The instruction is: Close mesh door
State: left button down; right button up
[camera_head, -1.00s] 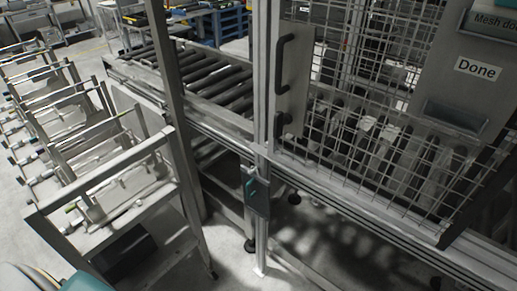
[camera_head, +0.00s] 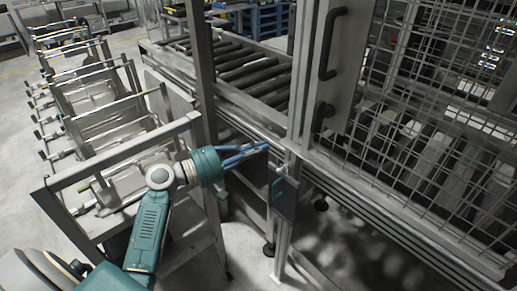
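The mesh door (camera_head: 425,110) is a metal wire grid at the right, cut off by the picture's edge. A dark curved handle (camera_head: 332,45) stands upright on the plate at its left side, beside a metal post (camera_head: 303,75). I cannot tell whether the door is fully shut against its frame. My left gripper (camera_head: 267,144) reaches in from the left, with blue fingers pointing right, in front of the conveyor frame. It is below and left of the handle, apart from it, and appears empty. Its finger gap is unclear. My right gripper is not in view.
A roller conveyor (camera_head: 250,75) runs behind the post. A dark switch box (camera_head: 286,194) hangs on the lower post, close to my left gripper. Metal racks (camera_head: 120,165) stand at the left, near my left arm. Open floor (camera_head: 30,240) shows at far left.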

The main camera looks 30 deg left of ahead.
aim_at(299, 142)
pick_arm(q)
jog(key=p+x, duration=0.1)
jog(key=x, duration=0.5)
jog(key=shift+w+d+r+p, duration=0.1)
jog(key=shift+r+p, duration=0.05)
jog(key=shift+p, duration=0.15)
jog(key=d+p, duration=0.2)
jog(key=d, duration=0.1)
jog(key=shift+s+d+f, duration=0.25)
jog(key=shift+s+d, duration=0.15)
jog(key=shift+d, duration=0.15)
